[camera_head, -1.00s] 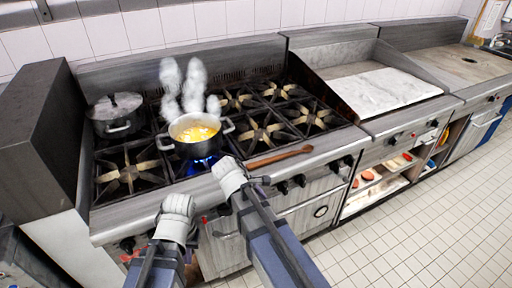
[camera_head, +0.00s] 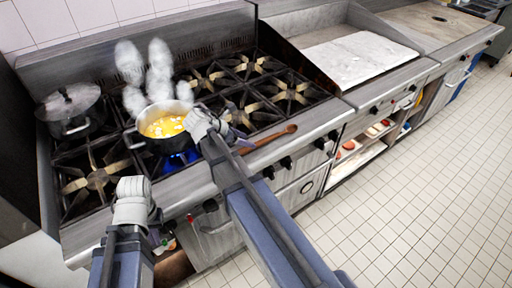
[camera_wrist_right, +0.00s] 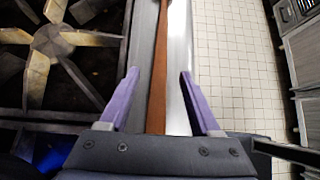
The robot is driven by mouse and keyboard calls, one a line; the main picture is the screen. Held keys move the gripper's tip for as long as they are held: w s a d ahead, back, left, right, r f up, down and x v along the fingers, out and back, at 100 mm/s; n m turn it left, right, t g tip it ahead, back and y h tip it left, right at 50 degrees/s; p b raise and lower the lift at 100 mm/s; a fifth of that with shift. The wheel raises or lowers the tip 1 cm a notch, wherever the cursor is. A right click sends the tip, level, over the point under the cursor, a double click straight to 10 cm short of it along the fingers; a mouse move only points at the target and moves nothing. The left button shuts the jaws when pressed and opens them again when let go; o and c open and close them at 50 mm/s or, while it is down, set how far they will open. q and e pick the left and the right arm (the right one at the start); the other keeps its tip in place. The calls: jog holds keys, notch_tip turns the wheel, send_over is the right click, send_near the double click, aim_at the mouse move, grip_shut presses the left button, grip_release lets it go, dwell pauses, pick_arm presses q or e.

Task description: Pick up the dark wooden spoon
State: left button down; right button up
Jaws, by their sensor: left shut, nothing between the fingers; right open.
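The dark wooden spoon (camera_head: 270,138) lies on the stove's front ledge, its bowl end pointing right in the head view. In the right wrist view, the spoon's handle (camera_wrist_right: 158,70) runs lengthwise between the two purple fingers. My right gripper (camera_head: 238,142) is open over the handle end of the spoon; its fingers (camera_wrist_right: 160,88) stand on either side of the handle, apart from it. Whether the fingers are down at the handle's height I cannot tell. My left gripper (camera_head: 132,190) is shut and empty in front of the stove's left part.
A steaming pot (camera_head: 164,128) of yellow food stands over a blue flame just left of my right gripper. A lidded pot (camera_head: 70,110) stands at the back left. Burner grates (camera_head: 250,92) fill the stove top. A griddle (camera_head: 360,56) is further right.

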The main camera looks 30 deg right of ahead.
aim_at(257, 143)
jog(key=shift+d+f, duration=0.1)
jog(key=shift+f, duration=0.05)
jog(key=b+x, duration=0.3)
jog(key=x, duration=0.1)
jog(key=shift+d+f, duration=0.15)
jog(key=shift+f, duration=0.05)
jog(key=shift+d+f, duration=0.2)
jog(key=shift+d, duration=0.15)
jog(key=shift+r, duration=0.1)
grip_shut()
